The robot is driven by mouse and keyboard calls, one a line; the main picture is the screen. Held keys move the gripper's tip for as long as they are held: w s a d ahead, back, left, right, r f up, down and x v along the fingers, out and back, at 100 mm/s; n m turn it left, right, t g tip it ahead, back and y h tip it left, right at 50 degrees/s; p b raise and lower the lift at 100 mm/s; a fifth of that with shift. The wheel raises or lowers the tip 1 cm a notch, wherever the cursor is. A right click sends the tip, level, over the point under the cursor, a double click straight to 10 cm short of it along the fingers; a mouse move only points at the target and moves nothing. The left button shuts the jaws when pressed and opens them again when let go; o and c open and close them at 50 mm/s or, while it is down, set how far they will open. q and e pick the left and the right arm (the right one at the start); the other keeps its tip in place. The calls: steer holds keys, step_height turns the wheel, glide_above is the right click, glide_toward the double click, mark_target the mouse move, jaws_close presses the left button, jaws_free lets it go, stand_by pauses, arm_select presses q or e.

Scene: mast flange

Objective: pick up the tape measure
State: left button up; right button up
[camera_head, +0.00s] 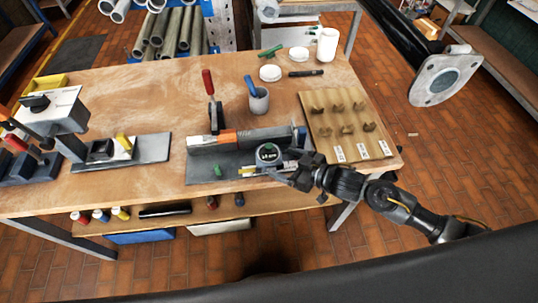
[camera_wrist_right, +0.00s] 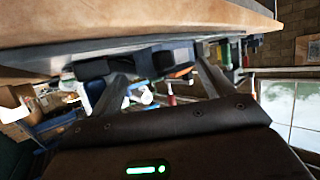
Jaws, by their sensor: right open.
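The tape measure (camera_head: 267,153) is a rounded dark grey case with a pale label on its face. In the head view it sits at the front middle of the wooden workbench, on a grey plate in front of a long metal bar. My right gripper (camera_head: 290,168) comes in from the right with its fingers close beside the case. I cannot tell whether they touch it. In the right wrist view my right gripper (camera_wrist_right: 163,85) has its two fingers apart, with dark shapes beyond them that I cannot name surely. My left gripper is not in view.
A grey cup (camera_head: 259,101) with a blue-handled tool and a red-handled clamp (camera_head: 211,100) stand behind the bar. A wooden board (camera_head: 335,100) with small blocks lies to the right. A grey flange (camera_head: 446,80) hangs at upper right. The bench's left-back top is clear.

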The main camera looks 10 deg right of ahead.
mark_target(280, 160)
steer(key=x, duration=0.5)
steer(key=shift+w+a+f+p, duration=0.1)
steer(key=shift+p, duration=0.3)
steer(key=c, duration=0.9)
